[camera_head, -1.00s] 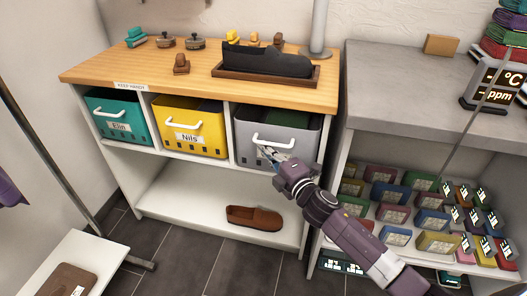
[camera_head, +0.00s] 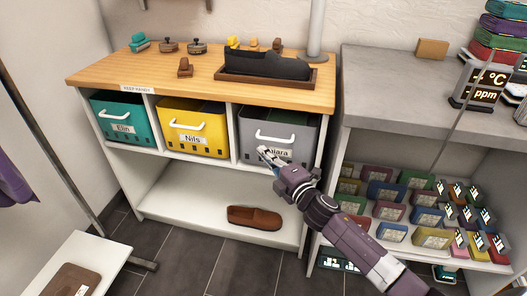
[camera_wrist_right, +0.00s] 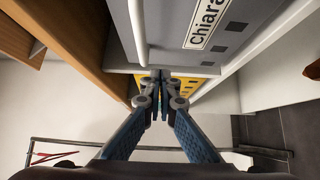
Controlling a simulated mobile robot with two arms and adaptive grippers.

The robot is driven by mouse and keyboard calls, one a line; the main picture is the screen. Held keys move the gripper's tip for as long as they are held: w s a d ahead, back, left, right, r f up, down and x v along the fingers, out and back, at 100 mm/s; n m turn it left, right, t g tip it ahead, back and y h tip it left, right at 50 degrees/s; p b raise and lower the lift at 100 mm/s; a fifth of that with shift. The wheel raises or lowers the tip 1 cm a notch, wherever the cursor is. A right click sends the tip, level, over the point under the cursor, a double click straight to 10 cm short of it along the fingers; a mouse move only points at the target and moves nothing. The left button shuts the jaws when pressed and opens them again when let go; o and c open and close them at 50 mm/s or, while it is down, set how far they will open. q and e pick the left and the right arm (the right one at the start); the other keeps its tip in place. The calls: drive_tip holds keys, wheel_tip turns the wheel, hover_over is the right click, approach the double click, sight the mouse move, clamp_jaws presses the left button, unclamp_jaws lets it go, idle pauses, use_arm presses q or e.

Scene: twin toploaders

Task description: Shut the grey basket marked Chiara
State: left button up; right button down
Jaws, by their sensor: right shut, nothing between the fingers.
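The grey basket (camera_head: 252,143) sits in the right compartment of the wooden-topped shelf. Its front has a white handle and a label, partly hidden by my gripper; the wrist view shows "Chiara" on the basket front (camera_wrist_right: 235,48). A strip of its dark inside shows above the front rim. My right gripper (camera_head: 266,153) is shut and empty, at the basket's front below the handle, near the label's left end. In the wrist view its closed fingertips (camera_wrist_right: 158,78) are by the basket's edge; contact is hard to tell. My left gripper is not in view.
The yellow Nils basket (camera_head: 203,142) and teal Elin basket (camera_head: 110,115) are to the left. A brown shoe (camera_head: 254,217) lies on the lower shelf. A grey-topped unit (camera_head: 400,95) with several small boxes stands close on the right.

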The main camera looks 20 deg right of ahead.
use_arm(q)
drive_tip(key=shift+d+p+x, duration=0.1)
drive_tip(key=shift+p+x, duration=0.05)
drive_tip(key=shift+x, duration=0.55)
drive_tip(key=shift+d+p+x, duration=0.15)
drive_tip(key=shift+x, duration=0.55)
use_arm(e)
drive_tip(key=s+d, duration=0.2)
drive_tip(key=s, duration=0.6)
drive_tip(key=shift+s+f, duration=0.25)
